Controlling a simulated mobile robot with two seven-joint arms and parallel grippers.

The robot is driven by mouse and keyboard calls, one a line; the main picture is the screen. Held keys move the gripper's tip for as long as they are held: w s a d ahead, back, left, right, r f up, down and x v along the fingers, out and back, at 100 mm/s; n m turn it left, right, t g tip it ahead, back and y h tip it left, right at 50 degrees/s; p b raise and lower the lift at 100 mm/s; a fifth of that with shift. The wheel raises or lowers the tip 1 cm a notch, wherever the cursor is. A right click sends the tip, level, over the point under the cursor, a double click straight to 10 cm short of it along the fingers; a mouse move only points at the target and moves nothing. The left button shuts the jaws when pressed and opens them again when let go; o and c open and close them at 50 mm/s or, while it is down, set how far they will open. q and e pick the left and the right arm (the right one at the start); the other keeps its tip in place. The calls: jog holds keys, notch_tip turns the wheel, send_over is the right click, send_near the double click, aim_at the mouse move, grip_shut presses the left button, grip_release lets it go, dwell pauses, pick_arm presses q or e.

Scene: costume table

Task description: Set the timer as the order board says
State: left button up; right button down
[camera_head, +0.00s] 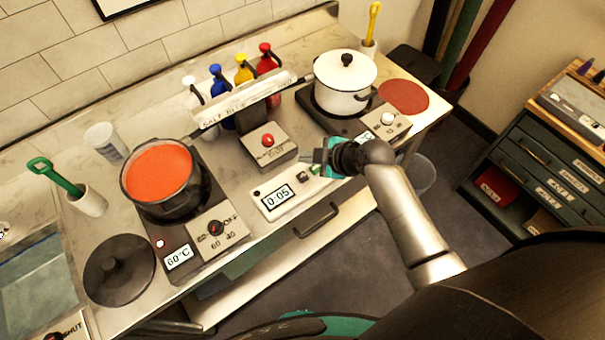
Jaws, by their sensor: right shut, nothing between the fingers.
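The timer (270,208) is a white box at the front of the table, and its display reads 0:05. A dark button and a green button sit at its right end. My right gripper (322,163), with teal fingertips, is shut and empty right at the green-button end. I cannot tell whether the fingertips touch the button. A dark-framed board (103,10) on the wall is cut off at the top edge, and none of its text shows. My left gripper is not in view.
A pot of red liquid (157,168) stands on the left hotplate, reading 60°C. A lidded white pot (345,85) stands on the right one. A box with a red button (268,145) sits behind the timer. A drawer handle (318,220) juts out below.

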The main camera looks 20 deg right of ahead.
dwell(0.8)
notch_tip(320, 180, up, 4)
jog(key=shift+f+p, duration=0.1)
jog(key=shift+p, duration=0.95)
jog(key=b, duration=0.6)
send_over(307, 178)
notch_tip(307, 178, down, 7)
jog(key=shift+f, duration=0.2)
jog(key=shift+f+b, duration=0.3)
jog(key=shift+f, duration=0.4)
dwell(1.0)
